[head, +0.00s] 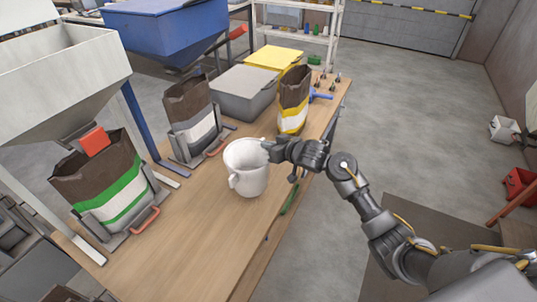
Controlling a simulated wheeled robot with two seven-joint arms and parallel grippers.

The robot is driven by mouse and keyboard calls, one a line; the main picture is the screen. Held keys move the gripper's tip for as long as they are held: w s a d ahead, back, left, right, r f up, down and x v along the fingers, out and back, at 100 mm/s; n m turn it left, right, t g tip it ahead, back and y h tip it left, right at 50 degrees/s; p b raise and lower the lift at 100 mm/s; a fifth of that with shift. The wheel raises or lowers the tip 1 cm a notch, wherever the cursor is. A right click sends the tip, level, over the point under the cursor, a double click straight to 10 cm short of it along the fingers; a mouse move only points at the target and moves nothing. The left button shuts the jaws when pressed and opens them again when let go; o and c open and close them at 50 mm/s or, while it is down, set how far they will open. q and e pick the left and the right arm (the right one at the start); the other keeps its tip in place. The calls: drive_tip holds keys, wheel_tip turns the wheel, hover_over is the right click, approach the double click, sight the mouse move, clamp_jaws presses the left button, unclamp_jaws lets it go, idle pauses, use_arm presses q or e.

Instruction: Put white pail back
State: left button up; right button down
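The white pail (247,172) is at the middle of the wooden table, its open top facing up and a handle on its left side. My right gripper (269,150) reaches in from the right and is at the pail's right rim. Its fingers look closed on the rim, and the fingertips are partly hidden against it. I cannot tell whether the pail's base touches the table. My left gripper is not in view.
Open bags stand at the left: a green-striped one (113,199) under a white hopper (62,78), and a grey-banded one (193,127). Behind are a grey bin (243,92), a yellow bin (273,58) and a yellow-banded bag (293,105). The table's front is clear.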

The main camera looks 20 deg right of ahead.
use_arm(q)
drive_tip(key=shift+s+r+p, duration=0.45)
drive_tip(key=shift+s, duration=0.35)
use_arm(e)
drive_tip(key=f, duration=0.2)
drive_tip(key=w+f, duration=0.1)
drive_tip(key=f, duration=0.1)
drive_tip(key=shift+d+f, duration=0.15)
drive_tip(key=c, duration=2.1)
unclamp_jaws()
drive_tip(key=shift+f, duration=0.1)
drive_tip(key=o, duration=0.5)
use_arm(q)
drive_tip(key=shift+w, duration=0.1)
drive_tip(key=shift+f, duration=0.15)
use_arm(e)
drive_tip(key=v, duration=1.2)
